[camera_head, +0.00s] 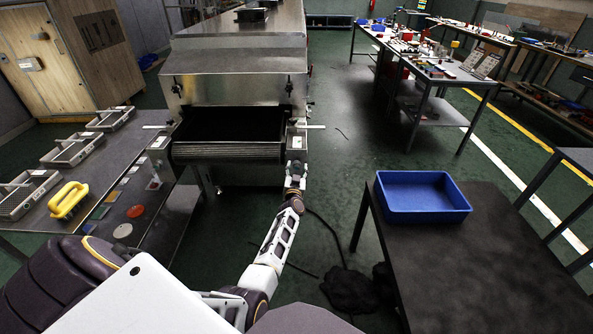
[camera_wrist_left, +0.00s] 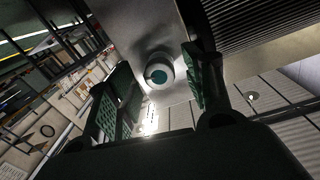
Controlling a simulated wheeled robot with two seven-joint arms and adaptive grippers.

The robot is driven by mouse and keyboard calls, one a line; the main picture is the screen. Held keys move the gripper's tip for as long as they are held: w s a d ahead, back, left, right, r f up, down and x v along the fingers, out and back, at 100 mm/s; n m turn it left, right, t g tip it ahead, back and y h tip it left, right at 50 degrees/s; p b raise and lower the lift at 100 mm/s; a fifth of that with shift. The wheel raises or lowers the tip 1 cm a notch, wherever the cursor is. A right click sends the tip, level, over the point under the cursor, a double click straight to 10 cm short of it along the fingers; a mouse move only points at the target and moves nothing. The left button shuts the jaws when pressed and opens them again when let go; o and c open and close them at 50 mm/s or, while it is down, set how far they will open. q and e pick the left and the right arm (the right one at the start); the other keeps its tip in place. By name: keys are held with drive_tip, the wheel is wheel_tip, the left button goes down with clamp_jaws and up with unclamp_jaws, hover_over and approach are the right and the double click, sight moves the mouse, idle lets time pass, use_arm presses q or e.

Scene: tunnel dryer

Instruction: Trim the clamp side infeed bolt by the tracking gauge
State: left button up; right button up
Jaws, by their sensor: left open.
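My left gripper (camera_head: 296,166) is at the right-hand bracket of the dryer's infeed mouth in the head view. In the left wrist view my left gripper (camera_wrist_left: 160,98) is open, with a green-padded finger on each side. A round pale bolt head or knob with a teal centre (camera_wrist_left: 158,75) shows beyond and between the fingers on a metal face. Nothing is held, and I cannot tell contact. The ribbed infeed belt (camera_head: 228,152) fills the dryer mouth; it also shows in the left wrist view (camera_wrist_left: 265,25). I cannot make out the tracking gauge. My right gripper is not in view.
The steel dryer (camera_head: 240,55) stands ahead. A left bench (camera_head: 100,195) holds metal trays, a yellow-handled tool (camera_head: 68,200) and small coloured pieces. A blue bin (camera_head: 420,195) sits on the dark table at right. Cables and a dark heap (camera_head: 348,290) lie on the floor.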

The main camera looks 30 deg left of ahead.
use_arm(q)
drive_tip(key=c, duration=1)
drive_tip(key=shift+r+m+p, duration=0.1)
drive_tip(key=shift+m+p, duration=0.3)
drive_tip(key=shift+p, duration=0.2)
drive_tip(key=shift+m+p, duration=0.4)
drive_tip(key=shift+p, duration=0.15)
drive_tip(key=m+p, duration=0.4)
drive_tip(key=shift+d, duration=0.15)
drive_tip(key=shift+m+p, duration=0.5)
drive_tip(key=shift+m, duration=0.7)
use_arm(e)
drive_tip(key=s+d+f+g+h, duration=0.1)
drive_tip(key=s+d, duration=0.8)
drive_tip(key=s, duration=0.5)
use_arm(q)
drive_tip(key=shift+m, duration=0.3)
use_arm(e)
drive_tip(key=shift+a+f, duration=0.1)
